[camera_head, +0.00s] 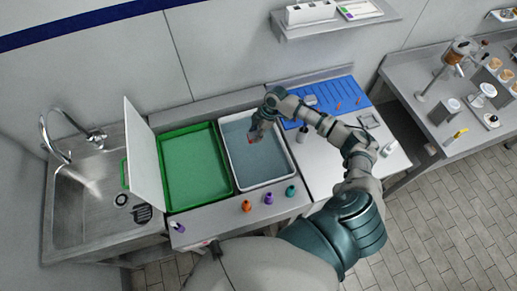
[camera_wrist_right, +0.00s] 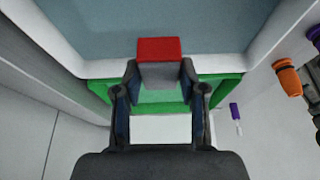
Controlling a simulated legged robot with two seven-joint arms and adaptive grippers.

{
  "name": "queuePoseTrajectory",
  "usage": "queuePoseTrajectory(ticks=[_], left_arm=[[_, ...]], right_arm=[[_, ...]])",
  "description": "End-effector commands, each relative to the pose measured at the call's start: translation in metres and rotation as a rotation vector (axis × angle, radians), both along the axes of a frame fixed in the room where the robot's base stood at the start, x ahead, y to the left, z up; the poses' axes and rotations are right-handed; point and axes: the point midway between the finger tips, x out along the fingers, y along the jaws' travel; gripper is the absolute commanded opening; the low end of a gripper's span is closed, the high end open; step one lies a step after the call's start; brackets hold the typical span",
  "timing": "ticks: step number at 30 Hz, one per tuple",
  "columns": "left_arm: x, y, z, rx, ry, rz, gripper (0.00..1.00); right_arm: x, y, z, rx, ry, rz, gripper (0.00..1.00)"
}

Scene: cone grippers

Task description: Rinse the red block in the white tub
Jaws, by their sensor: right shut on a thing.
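The white tub (camera_head: 286,178) holds blue-grey water and sits on the counter right of the green tray. My right gripper (camera_head: 255,134) reaches over the tub's back part, pointing down. It is shut on the red block (camera_wrist_right: 158,48), which shows between the two fingers in the right wrist view, its red top and grey side facing the camera. I cannot tell whether the block touches the water. My left gripper is not in view.
The green tray (camera_head: 166,208) and an upright white board (camera_head: 143,160) stand left of the tub, beside a sink (camera_head: 75,205). Orange (camera_head: 247,206), purple (camera_head: 268,198) and teal (camera_head: 291,191) bottles line the front edge. A blue mat (camera_head: 352,88) lies behind my right arm.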

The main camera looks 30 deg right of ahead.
Motion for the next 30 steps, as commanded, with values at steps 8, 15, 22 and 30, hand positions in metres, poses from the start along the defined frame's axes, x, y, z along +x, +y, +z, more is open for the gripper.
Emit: queuePoseTrajectory(ticks=[8,15,22,30], left_arm=[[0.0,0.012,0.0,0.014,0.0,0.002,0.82],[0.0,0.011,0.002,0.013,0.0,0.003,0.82],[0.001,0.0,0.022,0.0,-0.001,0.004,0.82],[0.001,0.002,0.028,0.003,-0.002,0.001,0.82]], right_arm=[[0.0,-0.005,-0.001,0.004,0.0,-0.002,0.04],[0.0,-0.005,0.0,0.004,-0.001,-0.001,0.04],[0.0,-0.003,0.022,0.003,-0.001,-0.001,0.04],[0.0,-0.002,0.04,0.002,-0.001,0.0,0.04]])
